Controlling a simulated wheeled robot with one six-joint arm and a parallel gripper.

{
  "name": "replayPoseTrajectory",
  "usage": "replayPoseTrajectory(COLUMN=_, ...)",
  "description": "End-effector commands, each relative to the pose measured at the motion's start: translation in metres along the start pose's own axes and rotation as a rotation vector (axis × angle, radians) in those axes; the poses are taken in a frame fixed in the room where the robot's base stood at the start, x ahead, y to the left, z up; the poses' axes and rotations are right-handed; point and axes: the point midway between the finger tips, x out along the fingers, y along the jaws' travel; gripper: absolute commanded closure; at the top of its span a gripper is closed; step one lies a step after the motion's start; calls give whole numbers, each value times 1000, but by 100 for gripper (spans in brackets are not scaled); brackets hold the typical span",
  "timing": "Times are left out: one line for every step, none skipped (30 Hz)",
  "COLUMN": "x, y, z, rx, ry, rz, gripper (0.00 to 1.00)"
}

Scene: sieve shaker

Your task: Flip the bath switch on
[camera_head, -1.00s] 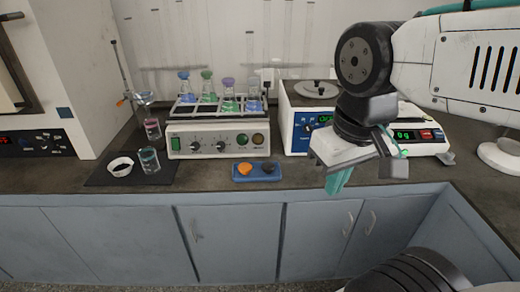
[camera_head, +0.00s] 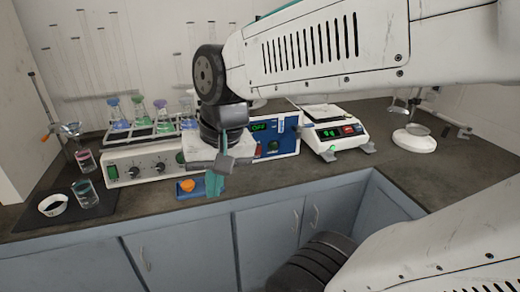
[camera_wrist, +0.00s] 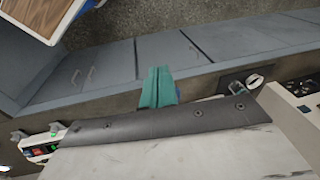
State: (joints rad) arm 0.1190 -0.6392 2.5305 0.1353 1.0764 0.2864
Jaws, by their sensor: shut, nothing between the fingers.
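The bath (camera_head: 277,138) is a white box with a blue front panel on the bench, right of the shaker unit. Its green display appears to read OFF. A small pale upright part (camera_head: 281,127) and a reddish spot lie on the panel; I cannot tell which is the switch. My gripper (camera_head: 213,184) hangs in front of the bench, its teal fingers pointing down. In the wrist view the closed fingers (camera_wrist: 158,87) show over the cabinet fronts; the bath panel is not visible there.
A shaker unit (camera_head: 140,167) with several flasks stands left of the bath. A blue tray (camera_head: 181,193) with an orange item lies behind my gripper. A balance (camera_head: 336,140) stands right of the bath. A dark mat (camera_head: 92,210) with a bowl and glassware lies left.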

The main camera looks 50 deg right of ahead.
Motion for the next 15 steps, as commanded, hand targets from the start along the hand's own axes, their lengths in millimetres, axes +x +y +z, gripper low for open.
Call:
replayPoseTrajectory(x=9, y=-1, z=-25, rx=213, ry=10, rz=-43, gripper=100)
replayPoseTrajectory(x=14, y=-1, z=-41, rx=358, ry=21, rz=-74, gripper=100)
replayPoseTrajectory(x=21, y=1, z=-64, rx=565, ry=37, rz=-119, gripper=100)
replayPoseTrajectory(x=26, y=5, z=-82, rx=726, ry=49, rz=-153, gripper=100)
replayPoseTrajectory(x=32, y=11, z=-101, rx=890, ry=60, rz=-187, gripper=100)
replayPoseTrajectory(x=39, y=23, z=-125, rx=1111, ry=76, rz=-233, gripper=100)
replayPoseTrajectory(x=45, y=34, z=-143, rx=1277, ry=89, rz=-268, gripper=100)
replayPoseTrajectory(x=50, y=47, z=-160, rx=1441, ry=101, rz=-303, gripper=100)
replayPoseTrajectory(x=58, y=67, z=-181, rx=1658, ry=118, rz=-350, gripper=100)
replayPoseTrajectory(x=64, y=84, z=-195, rx=1815, ry=133, rz=-386, gripper=100)
replayPoseTrajectory(x=69, y=101, z=-208, rx=1967, ry=147, rz=-422, gripper=100)
replayPoseTrajectory(x=76, y=125, z=-222, rx=2156, ry=167, rz=-468, gripper=100)
replayPoseTrajectory(x=81, y=143, z=-230, rx=2289, ry=182, rz=-503, gripper=100)
replayPoseTrajectory(x=86, y=160, z=-237, rx=2412, ry=198, rz=-537, gripper=100)
replayPoseTrajectory(x=91, y=182, z=-244, rx=2560, ry=219, rz=-580, gripper=100)
